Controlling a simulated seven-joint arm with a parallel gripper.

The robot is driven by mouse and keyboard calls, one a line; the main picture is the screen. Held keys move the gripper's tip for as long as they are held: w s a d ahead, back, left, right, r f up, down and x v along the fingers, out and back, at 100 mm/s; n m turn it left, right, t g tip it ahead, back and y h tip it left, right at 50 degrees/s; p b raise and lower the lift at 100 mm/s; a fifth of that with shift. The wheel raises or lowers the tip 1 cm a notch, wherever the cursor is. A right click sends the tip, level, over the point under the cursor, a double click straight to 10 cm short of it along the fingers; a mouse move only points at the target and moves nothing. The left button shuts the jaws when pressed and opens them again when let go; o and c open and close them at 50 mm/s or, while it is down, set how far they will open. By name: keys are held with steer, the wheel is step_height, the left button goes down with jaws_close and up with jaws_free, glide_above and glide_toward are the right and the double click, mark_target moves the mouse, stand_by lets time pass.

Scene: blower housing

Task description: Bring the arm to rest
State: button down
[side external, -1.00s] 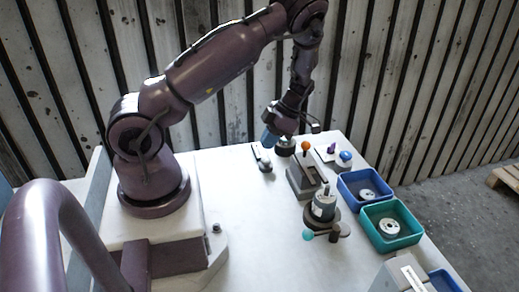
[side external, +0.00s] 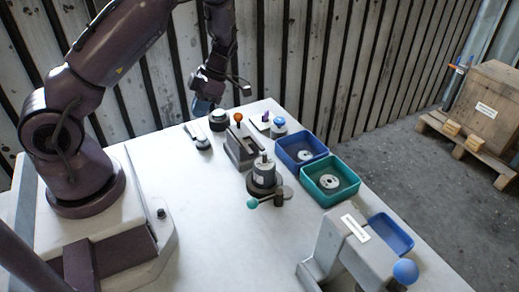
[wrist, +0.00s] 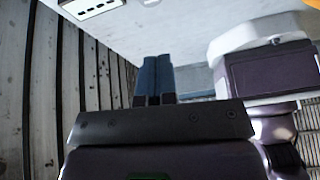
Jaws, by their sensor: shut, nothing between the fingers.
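My gripper (side external: 203,106) hangs over the far end of the white table (side external: 215,210), beside a round dark button unit (side external: 218,119). Its blue fingers point down and are together, with nothing between them. In the wrist view, the two blue fingers (wrist: 154,78) also sit side by side and shut. I cannot tell exactly how high the fingertips are above the table. My upper arm runs out of the top of the side view.
A grey slotted block with an orange knob (side external: 240,148) and a round housing with a teal-knobbed lever (side external: 263,175) stand mid-table. A blue bin (side external: 318,143) and green bin (side external: 350,193) hold round parts. A blue-knobbed press (side external: 365,255) stands in front. The near left tabletop is clear.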

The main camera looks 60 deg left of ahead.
steer(key=shift+s+m, duration=0.2)
steer(key=shift+m, duration=0.8)
steer(key=m, duration=0.2)
steer(key=shift+s+d+f+m, duration=0.15)
steer(key=shift+s+d+m, duration=0.15)
steer(key=shift+s, duration=0.1)
steer(key=s+d+r+m+t, duration=0.3)
steer(key=d+r+m+t, duration=0.2)
steer(key=d+r+m, duration=0.5)
steer(key=s+d+r+m+t, duration=0.3)
steer(key=d+r+m+t, duration=0.3)
steer(key=d+r+m, duration=0.4)
step_height(320, 180, up, 5)
steer(key=m, duration=1)
steer(key=shift+s+d, duration=0.15)
steer(key=shift+d, duration=0.05)
